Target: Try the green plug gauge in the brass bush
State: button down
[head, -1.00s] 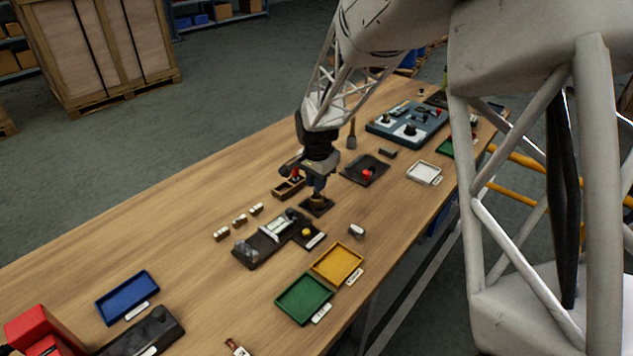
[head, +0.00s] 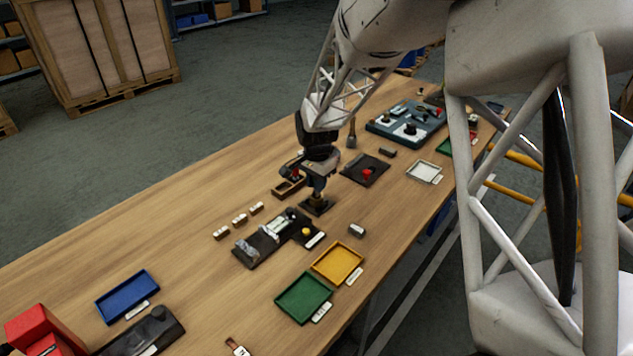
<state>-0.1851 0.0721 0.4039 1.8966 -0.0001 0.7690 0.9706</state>
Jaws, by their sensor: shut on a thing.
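The brass bush (head: 317,198) stands on a small dark base (head: 316,208) near the middle of the bench. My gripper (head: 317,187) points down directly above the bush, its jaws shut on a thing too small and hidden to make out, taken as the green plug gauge. The gauge's green does not show, and I cannot tell whether its tip is inside the bush or just above it. A wooden holder (head: 288,190) sits just left of the gripper, partly hidden, with something red at its back.
A dark fixture (head: 255,250) with metal parts and a yellow knob lies in front. Yellow (head: 337,263), green (head: 303,298) and blue (head: 128,297) trays stand nearer. A dark plate with a red part (head: 366,170) lies behind right. Small blocks (head: 239,219) stand left.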

jog(key=shift+f, duration=1.15)
dwell(1.9)
jog(key=shift+r, duration=2.4)
dwell(1.2)
jog(key=shift+r, duration=1.9)
jog(key=shift+a, duration=0.1)
